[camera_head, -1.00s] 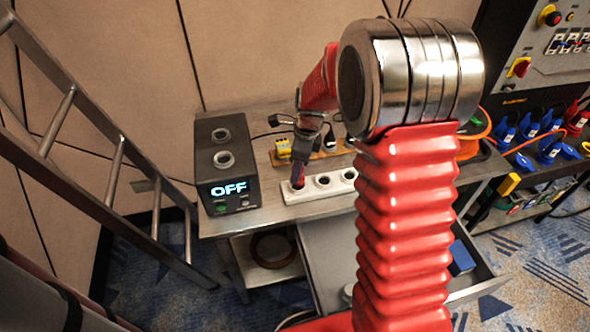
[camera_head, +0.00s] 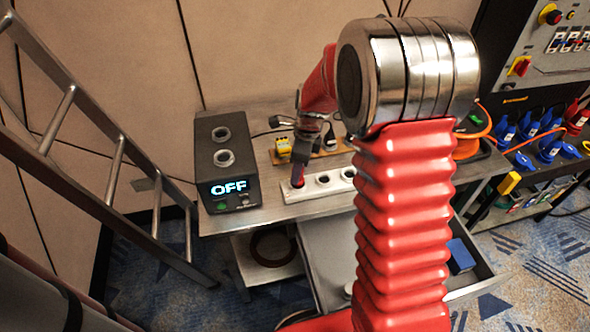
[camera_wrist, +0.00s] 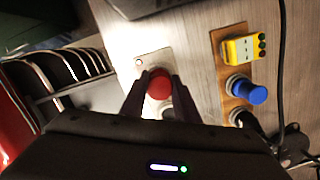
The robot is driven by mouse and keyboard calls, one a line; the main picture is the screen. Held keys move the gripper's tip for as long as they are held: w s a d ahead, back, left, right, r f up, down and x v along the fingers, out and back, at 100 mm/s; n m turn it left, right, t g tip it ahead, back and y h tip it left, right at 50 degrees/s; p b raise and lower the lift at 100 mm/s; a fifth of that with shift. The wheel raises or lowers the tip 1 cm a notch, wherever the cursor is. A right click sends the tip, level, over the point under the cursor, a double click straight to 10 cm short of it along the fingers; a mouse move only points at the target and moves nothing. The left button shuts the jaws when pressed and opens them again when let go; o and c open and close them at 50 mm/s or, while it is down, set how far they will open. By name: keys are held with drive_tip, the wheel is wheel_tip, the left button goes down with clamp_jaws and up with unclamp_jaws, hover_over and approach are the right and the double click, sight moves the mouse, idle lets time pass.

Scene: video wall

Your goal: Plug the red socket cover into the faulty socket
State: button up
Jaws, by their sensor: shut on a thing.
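My gripper (camera_wrist: 152,92) is shut on the red socket cover (camera_wrist: 159,84), a round red cap between the two dark fingertips in the wrist view. The cover is over the white socket strip (camera_wrist: 152,61); I cannot tell whether it is seated in a socket or just above it. In the head view my gripper (camera_head: 298,180) points down at the left end of the same strip (camera_head: 335,187), where two round sockets show free to its right. The socket under the cover is hidden. No faulty marking is readable.
A black box (camera_head: 226,165) reading OFF stands left of the strip. Behind is a wooden board (camera_head: 330,150) with a yellow plug (camera_head: 283,147); a blue plug (camera_wrist: 250,91) shows in the wrist view. A ladder (camera_head: 85,115) leans left. An open drawer (camera_head: 330,255) is below.

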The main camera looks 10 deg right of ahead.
drive_tip(key=shift+f, duration=0.45)
idle(0.3)
drive_tip(key=o, duration=1.3)
drive_tip(key=shift+c, duration=0.2)
drive_tip(key=shift+o, duration=0.5)
drive_tip(key=shift+o, duration=1.4)
drive_tip(key=shift+r, duration=0.1)
drive_tip(key=shift+r, duration=2.95)
